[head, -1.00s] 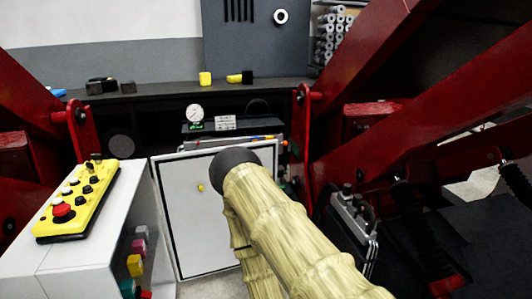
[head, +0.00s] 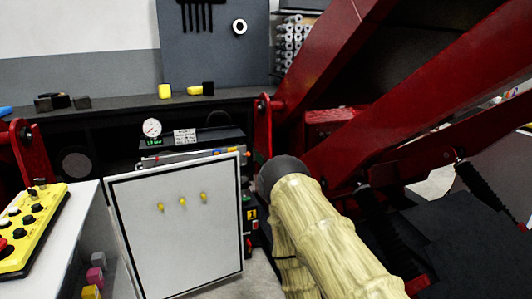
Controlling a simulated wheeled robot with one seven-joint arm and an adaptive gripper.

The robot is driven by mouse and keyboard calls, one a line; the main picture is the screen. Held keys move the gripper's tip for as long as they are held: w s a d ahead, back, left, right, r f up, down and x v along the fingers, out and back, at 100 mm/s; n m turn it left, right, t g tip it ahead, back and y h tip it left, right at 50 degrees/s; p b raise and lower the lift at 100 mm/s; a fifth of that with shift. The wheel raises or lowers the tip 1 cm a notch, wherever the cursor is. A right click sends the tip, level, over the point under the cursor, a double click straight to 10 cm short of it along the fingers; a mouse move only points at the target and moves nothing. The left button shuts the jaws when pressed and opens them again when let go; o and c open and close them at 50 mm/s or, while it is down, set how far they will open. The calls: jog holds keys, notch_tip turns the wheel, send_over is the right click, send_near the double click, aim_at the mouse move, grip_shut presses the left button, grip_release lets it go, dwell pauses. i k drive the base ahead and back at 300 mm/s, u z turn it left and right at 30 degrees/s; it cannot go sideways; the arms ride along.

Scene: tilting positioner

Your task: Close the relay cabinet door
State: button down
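The relay cabinet door (head: 180,235) is a light grey panel with a dark border and several yellow knobs across its upper part. It stands upright at an angle, low in the centre-left of the head view. Green and yellow parts (head: 250,215) show just past its right edge, and a strip of coloured parts shows above its top edge. I cannot tell exactly how far open it is. My arm, in a pale yellow sleeve with a dark rounded end, is to the right of the door, apart from it in the picture. My gripper's fingers do not show.
A grey console (head: 75,225) with a yellow button panel (head: 32,230) stands close on the left. Red positioner beams (head: 400,105) fill the right. A dark bench (head: 110,108) with a pressure gauge (head: 152,127) in front is behind the door. A little floor shows right of the door.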

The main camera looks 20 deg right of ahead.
aim_at(180, 226)
jog(key=z, duration=0.35)
jog(key=i, duration=1.1)
jog(key=u, duration=0.05)
